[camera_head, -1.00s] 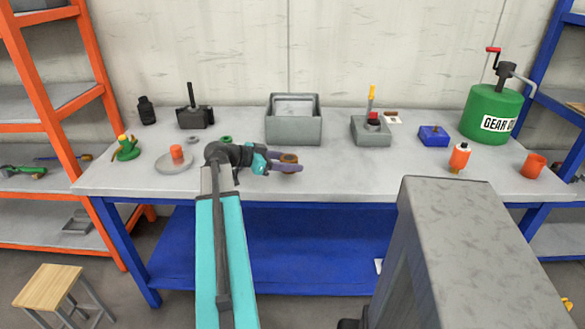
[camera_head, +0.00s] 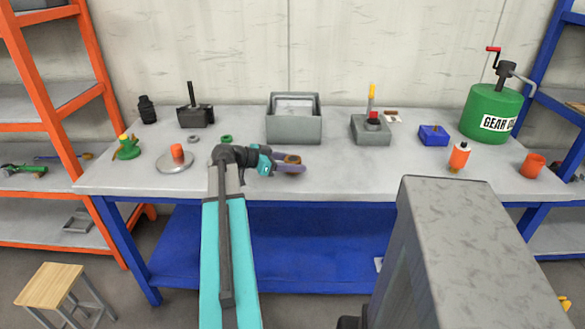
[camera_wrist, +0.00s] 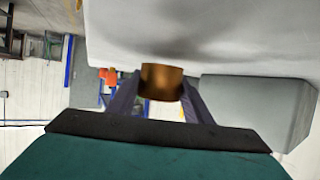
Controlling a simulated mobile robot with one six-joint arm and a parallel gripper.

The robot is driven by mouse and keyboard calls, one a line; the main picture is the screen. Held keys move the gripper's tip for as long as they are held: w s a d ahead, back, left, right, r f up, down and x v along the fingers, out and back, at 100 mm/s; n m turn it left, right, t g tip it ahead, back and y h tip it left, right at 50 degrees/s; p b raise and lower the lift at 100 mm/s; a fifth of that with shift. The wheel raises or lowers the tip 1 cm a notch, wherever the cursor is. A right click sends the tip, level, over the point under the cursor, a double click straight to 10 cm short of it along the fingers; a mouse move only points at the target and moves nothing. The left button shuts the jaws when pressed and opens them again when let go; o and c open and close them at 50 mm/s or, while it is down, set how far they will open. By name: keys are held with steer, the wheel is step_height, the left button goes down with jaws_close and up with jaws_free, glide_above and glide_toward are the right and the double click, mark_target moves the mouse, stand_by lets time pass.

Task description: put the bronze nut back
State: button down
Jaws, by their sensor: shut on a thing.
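The bronze nut (camera_head: 293,160) is held between the fingers of my gripper (camera_head: 287,165), low over the front middle of the grey bench. In the wrist view the nut (camera_wrist: 161,82) is a short brown-gold cylinder between the two fingertips (camera_wrist: 160,92). My gripper is shut on it. Whether the nut touches the bench top is hard to tell.
A grey open bin (camera_head: 294,128) stands behind my gripper. A round plate with an orange piece (camera_head: 176,158), a green ring (camera_head: 225,139) and a green jack (camera_head: 126,148) are to the left. An orange bottle (camera_head: 459,157), an orange cup (camera_head: 532,165) and a green drum (camera_head: 490,113) are at the right.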

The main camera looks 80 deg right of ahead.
steer(key=shift+f, duration=0.75)
steer(key=shift+f, duration=0.1)
steer(key=c, duration=0.9)
jaws_free()
steer(key=b+v, duration=0.1)
steer(key=v, duration=1.1)
